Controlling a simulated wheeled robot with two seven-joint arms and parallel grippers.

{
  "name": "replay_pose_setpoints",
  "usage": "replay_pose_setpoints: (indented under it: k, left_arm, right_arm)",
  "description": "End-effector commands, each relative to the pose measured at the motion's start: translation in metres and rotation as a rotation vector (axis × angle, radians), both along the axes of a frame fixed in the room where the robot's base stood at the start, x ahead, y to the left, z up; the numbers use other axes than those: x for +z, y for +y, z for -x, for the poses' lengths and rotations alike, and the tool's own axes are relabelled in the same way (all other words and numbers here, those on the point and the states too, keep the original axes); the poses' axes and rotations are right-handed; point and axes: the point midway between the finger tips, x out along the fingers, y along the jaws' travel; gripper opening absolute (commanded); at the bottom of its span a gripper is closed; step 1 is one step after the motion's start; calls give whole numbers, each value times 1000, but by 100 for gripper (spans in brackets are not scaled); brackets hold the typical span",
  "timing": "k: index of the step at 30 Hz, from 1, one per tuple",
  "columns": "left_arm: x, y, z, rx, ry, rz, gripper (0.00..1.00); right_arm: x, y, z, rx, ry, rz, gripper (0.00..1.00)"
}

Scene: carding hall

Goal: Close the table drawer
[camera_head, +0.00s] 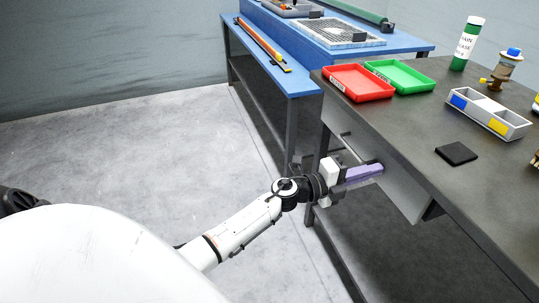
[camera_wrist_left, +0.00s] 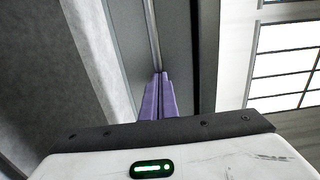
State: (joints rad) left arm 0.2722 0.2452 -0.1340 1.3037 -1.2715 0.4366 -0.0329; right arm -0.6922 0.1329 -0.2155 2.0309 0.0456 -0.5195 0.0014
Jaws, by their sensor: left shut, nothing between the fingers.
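The table drawer (camera_head: 402,195) has a plain grey front beneath the dark tabletop. A thin bar handle (camera_head: 347,151) runs along it, and a long bar also shows in the left wrist view (camera_wrist_left: 153,35). My left gripper (camera_head: 381,167) has purple fingers and is shut and empty. Its fingertips are at the drawer front, covering part of it and of the handle. In the left wrist view the closed fingertips (camera_wrist_left: 160,75) point along the bar area; whether they touch is unclear. How far the drawer stands out is hard to tell. My right gripper is not in view.
A blue bench (camera_head: 302,82) stands behind. Floor at left is clear.

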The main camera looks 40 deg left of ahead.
Motion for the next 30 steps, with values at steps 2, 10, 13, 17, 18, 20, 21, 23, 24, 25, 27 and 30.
replay_pose_setpoints:
  k: [2, 10, 13, 17, 18, 20, 21, 23, 24, 25, 27, 30]
  left_arm:
    - [6, -4, -4, 2, -10, 3, 0]
    - [6, 3, 9, -5, -8, 2, 0]
    - [5, 10, 22, -12, -5, 1, 0]
    - [3, 26, 50, -15, -3, -2, 0]
    - [2, 30, 58, -14, -4, 0, 0]
    - [2, 36, 70, -16, -3, -2, 0]
    - [2, 40, 77, -16, -4, 0, 0]
    - [2, 46, 86, -15, -4, -1, 0]
    - [2, 48, 92, -16, -4, 0, 0]
    - [2, 50, 96, -16, -4, 2, 0]
    - [2, 55, 102, -15, -4, 1, 0]
    - [2, 58, 108, -16, -5, 1, 0]
  right_arm:
    - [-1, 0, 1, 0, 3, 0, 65]
    - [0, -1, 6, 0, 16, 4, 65]
    - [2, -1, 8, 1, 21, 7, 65]
    - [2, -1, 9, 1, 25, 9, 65]
    - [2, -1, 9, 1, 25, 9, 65]
    - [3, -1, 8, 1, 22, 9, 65]
    - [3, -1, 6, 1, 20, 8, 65]
    - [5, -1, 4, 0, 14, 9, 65]
    - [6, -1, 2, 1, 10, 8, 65]
    - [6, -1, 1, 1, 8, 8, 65]
    - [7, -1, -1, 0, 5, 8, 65]
    - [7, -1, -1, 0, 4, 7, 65]
